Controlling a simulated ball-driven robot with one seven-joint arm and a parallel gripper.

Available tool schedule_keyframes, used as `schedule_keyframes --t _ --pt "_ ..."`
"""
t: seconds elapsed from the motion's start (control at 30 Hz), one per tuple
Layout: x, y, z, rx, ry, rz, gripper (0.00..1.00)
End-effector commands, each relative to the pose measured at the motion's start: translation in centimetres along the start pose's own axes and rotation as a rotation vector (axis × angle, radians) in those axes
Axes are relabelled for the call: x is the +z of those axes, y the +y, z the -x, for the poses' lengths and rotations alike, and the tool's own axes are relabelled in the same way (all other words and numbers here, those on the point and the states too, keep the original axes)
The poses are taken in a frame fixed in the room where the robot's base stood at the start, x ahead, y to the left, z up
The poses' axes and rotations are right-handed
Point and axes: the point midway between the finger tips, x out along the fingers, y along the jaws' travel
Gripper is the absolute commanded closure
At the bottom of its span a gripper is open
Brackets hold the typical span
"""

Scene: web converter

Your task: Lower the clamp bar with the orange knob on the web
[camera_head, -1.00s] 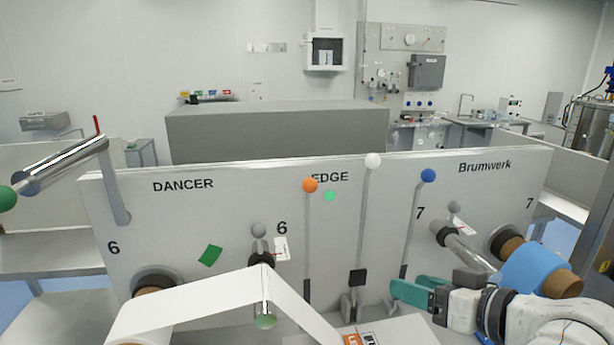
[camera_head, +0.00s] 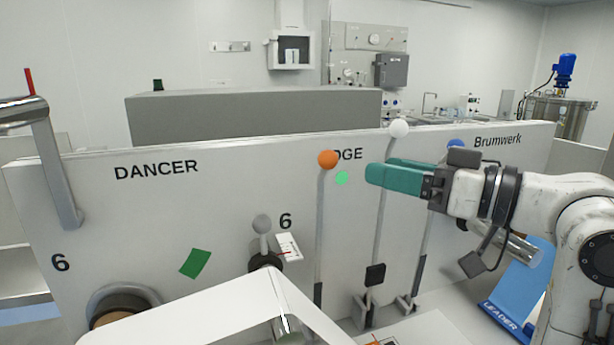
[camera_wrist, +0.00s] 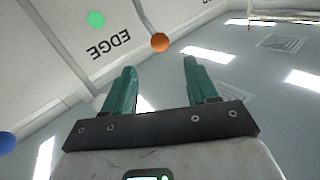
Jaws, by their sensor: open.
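The orange knob (camera_head: 327,159) tops an upright grey lever (camera_head: 322,235) in front of the panel, left of the EDGE label. It also shows in the wrist view (camera_wrist: 160,42), beyond the fingertips and between their lines. My gripper (camera_head: 372,174) has green fingers and points left toward the orange knob, a short way to its right and apart from it. In the wrist view the two fingers are spread with nothing between them. The white web (camera_head: 225,310) runs over rollers at the bottom. The clamp bar itself cannot be told clearly.
A white knob (camera_head: 398,128) on its lever stands just behind my gripper. A blue knob (camera_head: 455,144) is partly hidden by my arm. A grey-knobbed lever (camera_head: 262,224) stands left of the orange one.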

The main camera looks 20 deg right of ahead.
Motion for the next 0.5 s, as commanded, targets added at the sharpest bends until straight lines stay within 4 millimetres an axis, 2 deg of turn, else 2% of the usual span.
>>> schedule_keyframes --t 0.17,0.27,0.5 --pt "0.1 -0.1 -0.8 -0.004 0.000 0.000 0.42" --pt "0.0 -0.1 -2.1 -0.005 0.000 -0.002 0.42" --pt "0.0 -0.1 -6.5 -0.004 -0.002 -0.002 0.42"
